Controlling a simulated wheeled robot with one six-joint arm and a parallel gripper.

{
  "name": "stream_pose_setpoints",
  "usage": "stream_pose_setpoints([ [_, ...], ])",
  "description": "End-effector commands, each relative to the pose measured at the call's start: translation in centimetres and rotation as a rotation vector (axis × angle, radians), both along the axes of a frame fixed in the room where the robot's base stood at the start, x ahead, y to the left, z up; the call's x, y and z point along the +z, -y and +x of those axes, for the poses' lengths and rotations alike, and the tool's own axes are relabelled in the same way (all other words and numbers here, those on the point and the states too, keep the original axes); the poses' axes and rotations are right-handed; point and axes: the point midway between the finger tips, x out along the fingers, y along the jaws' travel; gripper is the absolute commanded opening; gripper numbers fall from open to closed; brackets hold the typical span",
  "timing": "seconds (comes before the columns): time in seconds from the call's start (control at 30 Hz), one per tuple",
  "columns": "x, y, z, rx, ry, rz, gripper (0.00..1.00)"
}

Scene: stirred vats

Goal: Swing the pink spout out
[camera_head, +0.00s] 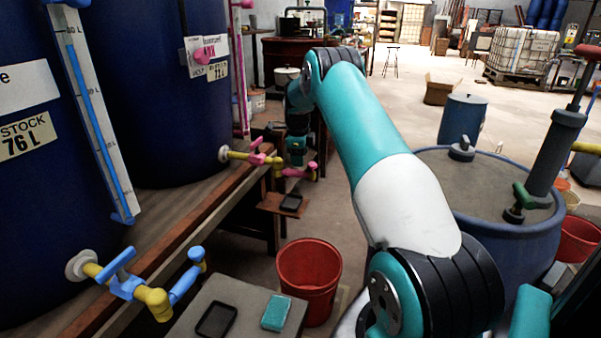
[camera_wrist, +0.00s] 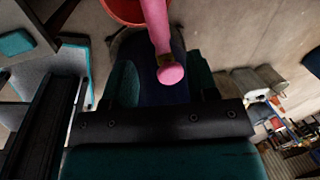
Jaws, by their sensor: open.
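The pink spout (camera_head: 296,172) sits at the end of a yellow elbow on the far blue vat, pointing right in the head view. In the wrist view the pink spout (camera_wrist: 156,25) reaches down from the top edge, its rounded pink end nearest me. The pink valve handle (camera_head: 262,155) is just left of the spout.
A near vat's blue spout (camera_head: 186,284) and blue handle (camera_head: 122,272) stick out at lower left. A red bucket (camera_head: 308,278) stands on the floor below. A small shelf with a black tray (camera_head: 291,203) is under the pink spout. A blue drum (camera_head: 500,215) stands right.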

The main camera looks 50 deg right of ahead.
Motion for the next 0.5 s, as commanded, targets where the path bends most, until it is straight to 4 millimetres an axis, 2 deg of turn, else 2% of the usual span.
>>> stream_pose_setpoints([
  [0.03,-1.3,0.2,0.0,0.0,-0.002,0.002,0.53],
  [0.1,-2.7,0.4,0.2,0.001,-0.002,0.001,0.53],
  [0.23,-4.8,0.8,0.4,0.002,-0.001,0.002,0.53],
  [0.5,-6.5,1.1,0.7,0.002,0.001,0.0,0.53],
])
